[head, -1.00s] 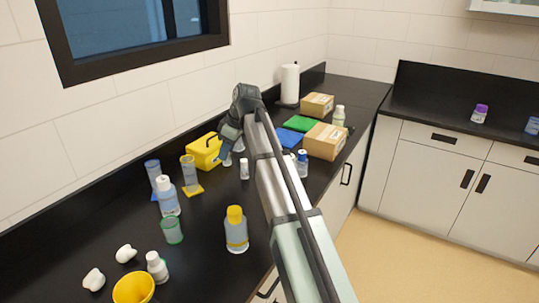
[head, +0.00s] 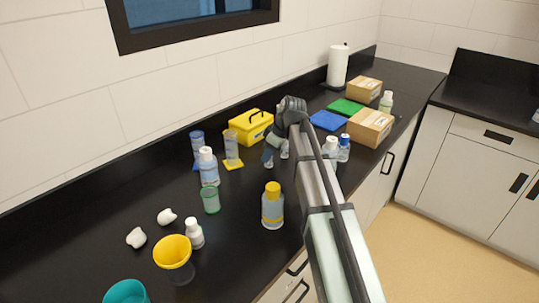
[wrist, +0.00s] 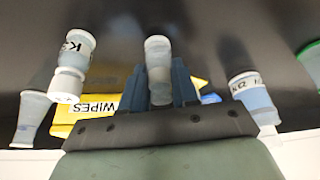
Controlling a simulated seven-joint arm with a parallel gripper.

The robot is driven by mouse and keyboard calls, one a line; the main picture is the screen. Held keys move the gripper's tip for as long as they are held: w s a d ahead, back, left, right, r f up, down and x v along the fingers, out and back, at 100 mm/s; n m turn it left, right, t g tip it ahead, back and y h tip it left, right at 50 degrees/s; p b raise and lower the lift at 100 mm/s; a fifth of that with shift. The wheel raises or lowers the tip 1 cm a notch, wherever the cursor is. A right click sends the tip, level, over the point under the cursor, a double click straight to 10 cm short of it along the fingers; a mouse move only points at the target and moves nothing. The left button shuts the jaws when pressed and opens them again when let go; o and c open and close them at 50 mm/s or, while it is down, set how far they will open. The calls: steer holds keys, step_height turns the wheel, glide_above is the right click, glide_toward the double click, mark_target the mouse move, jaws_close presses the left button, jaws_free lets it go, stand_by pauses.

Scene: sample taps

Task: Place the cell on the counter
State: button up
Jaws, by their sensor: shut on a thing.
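In the wrist view my gripper (wrist: 160,85) is shut on a small pale cylinder with a whitish round end, which I take to be the cell (wrist: 158,58). In the head view my gripper (head: 269,158) is low over the black counter (head: 330,185), just in front of the yellow box. Whether the cell touches the counter is not clear.
The yellow box (head: 250,128) stands behind my gripper. Graduated cylinders (head: 231,147) and a bottle (head: 208,167) stand to its left. A yellow-capped bottle (head: 272,207) is in front. Two bottles (head: 343,148) and cardboard boxes (head: 371,127) are right. Bare counter lies around the yellow-capped bottle.

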steer(key=shift+f, duration=0.3)
steer(key=shift+f, duration=0.1)
steer(key=o, duration=1)
steer(key=v, duration=1.2)
